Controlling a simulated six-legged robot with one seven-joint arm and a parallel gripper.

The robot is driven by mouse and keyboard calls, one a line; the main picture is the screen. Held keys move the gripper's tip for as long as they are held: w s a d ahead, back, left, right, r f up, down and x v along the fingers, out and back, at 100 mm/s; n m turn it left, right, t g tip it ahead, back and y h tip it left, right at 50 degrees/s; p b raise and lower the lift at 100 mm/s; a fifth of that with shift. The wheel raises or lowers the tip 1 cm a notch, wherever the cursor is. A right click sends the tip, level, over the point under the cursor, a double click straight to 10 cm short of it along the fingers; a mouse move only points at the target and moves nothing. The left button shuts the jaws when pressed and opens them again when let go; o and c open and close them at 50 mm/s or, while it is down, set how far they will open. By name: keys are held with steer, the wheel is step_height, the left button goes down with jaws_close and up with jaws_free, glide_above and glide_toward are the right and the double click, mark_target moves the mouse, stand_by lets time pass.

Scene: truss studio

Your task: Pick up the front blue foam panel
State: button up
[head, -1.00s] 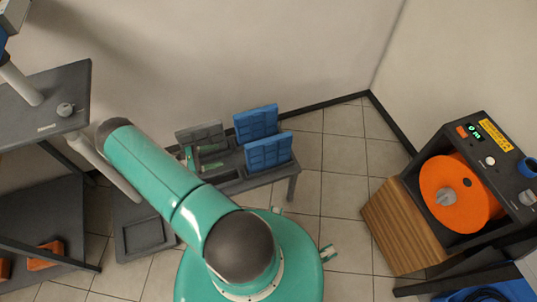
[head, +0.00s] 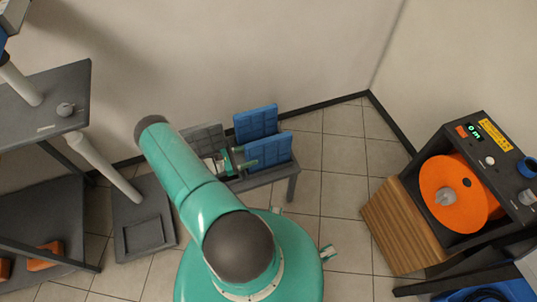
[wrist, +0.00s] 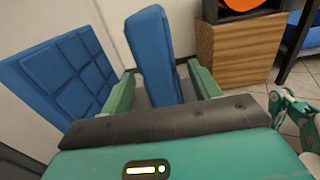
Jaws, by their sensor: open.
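The front blue foam panel (head: 272,148) stands upright on edge on the low grey bench, nearer me than the back blue panel (head: 256,121). My gripper (head: 246,160) is at the left end of the front panel in the head view and hides part of it. In the wrist view my open gripper (wrist: 162,85) has its green fingers on either side of the front panel (wrist: 153,50), which stands edge-on between them. The left finger is between the two blue panels (wrist: 65,75). Whether either finger touches the panel I cannot tell.
A grey panel (head: 203,138) stands on the bench (head: 262,180) left of the blue ones, partly behind my arm. A wooden-sided cabinet with an orange reel (head: 458,190) stands at the right. Dark shelving (head: 45,105) is at the left. The tiled floor right of the bench is clear.

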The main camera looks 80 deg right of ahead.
mark_target(269, 154)
steer(key=x, duration=0.4)
steer(key=shift+s, duration=0.15)
steer(key=c, duration=1.1)
steer(key=shift+r, duration=0.1)
